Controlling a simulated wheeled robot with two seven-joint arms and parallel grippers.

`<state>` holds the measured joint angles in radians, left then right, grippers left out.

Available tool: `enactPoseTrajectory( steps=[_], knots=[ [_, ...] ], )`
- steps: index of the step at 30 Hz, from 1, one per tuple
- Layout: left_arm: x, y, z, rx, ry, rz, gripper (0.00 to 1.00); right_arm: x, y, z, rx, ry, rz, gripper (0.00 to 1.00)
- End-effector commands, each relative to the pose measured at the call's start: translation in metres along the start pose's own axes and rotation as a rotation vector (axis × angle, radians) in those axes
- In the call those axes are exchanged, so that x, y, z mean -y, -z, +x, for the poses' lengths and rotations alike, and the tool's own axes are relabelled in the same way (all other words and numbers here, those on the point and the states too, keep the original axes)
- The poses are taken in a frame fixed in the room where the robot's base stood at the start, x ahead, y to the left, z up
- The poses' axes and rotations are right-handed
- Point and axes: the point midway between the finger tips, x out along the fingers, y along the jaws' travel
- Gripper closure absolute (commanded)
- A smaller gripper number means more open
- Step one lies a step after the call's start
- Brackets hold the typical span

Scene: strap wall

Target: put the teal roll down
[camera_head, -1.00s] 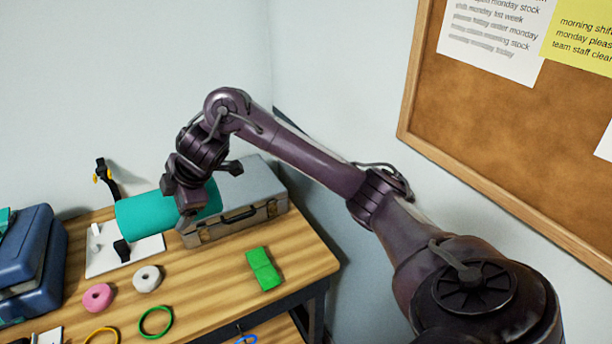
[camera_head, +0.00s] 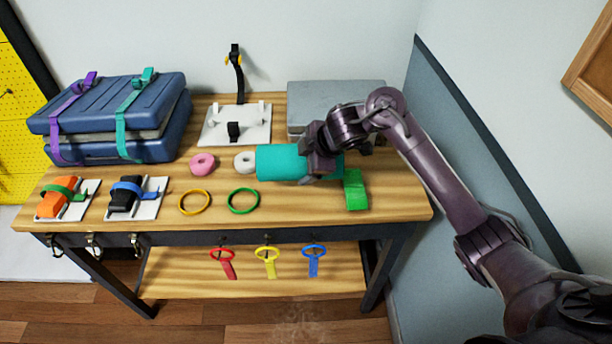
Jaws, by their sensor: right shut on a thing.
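The teal roll (camera_head: 281,162) is a thick cylinder lying sideways in the head view, over the right part of the wooden table (camera_head: 300,222). My right gripper (camera_head: 318,165) is shut on its right part, coming from above and the right. The gripper hides part of the roll's right end. I cannot tell whether the roll touches the table top. My left gripper is not in view.
A green block (camera_head: 355,190) lies just right of the roll, and a grey case (camera_head: 335,94) stands behind. A white roll (camera_head: 245,162), a pink roll (camera_head: 203,164) and a green ring (camera_head: 243,201) are close on the left. Blue cases (camera_head: 110,105) stand at the back left.

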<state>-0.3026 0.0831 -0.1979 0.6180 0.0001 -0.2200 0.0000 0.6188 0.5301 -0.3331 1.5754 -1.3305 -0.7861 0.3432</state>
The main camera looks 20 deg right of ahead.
Motion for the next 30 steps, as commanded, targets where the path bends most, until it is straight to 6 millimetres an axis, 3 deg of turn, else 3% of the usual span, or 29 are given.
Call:
enactPoseTrajectory(
  steps=[10,23,24,28,30],
  knots=[
    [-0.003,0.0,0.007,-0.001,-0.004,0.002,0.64,0.02,-0.014,0.035,-0.001,0.001,0.001,0.45],
    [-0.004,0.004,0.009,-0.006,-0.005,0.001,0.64,0.022,-0.016,0.04,-0.001,-0.001,-0.001,0.45],
    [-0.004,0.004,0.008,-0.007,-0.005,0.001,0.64,0.022,-0.016,0.04,-0.001,0.0,-0.001,0.16],
    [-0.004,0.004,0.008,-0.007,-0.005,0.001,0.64,0.022,-0.016,0.04,-0.001,0.0,-0.001,0.0],
    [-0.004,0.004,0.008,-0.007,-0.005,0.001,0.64,0.022,-0.016,0.04,-0.001,0.0,-0.001,0.0]
  ],
)
